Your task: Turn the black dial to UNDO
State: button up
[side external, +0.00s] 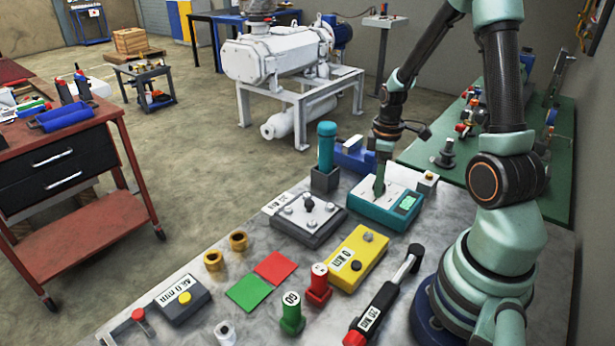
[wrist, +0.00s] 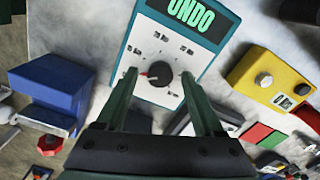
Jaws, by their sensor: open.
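The black dial (wrist: 160,74) sits on the white face of a teal-edged box (wrist: 205,57). Its red-and-white pointer mark is toward the left in the wrist view. The green display (wrist: 188,14) on the box reads UNDO. In the side view the same box (side external: 404,222) stands on the bench, and the dial is hidden by my gripper. My gripper (wrist: 158,71) is open, pointing down over the box. Its two green fingers lie on either side of the dial in the wrist view, with visible gaps. Contact with the dial cannot be told.
A grey box with knobs (side external: 306,222) and a yellow button box (side external: 357,258) stand close to the dial box. A blue block (wrist: 45,90) is to its left in the wrist view. Red (side external: 275,267) and green (side external: 248,293) pads lie on the bench nearby.

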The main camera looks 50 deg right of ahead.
notch_tip(320, 180, up, 12)
dwell(0.5)
jog(key=a+r+m+t, duration=0.2)
jog(key=a+r, duration=0.2)
jog(key=a, duration=0.6)
jog(key=a+r+m+t, duration=0.2)
jog(key=a+r+t, duration=0.1)
jog(key=a, duration=0.7)
jog(key=shift+w+a+r+t, duration=0.15)
jog(key=shift+a+r+t, duration=0.15)
jog(key=shift+r, duration=0.2)
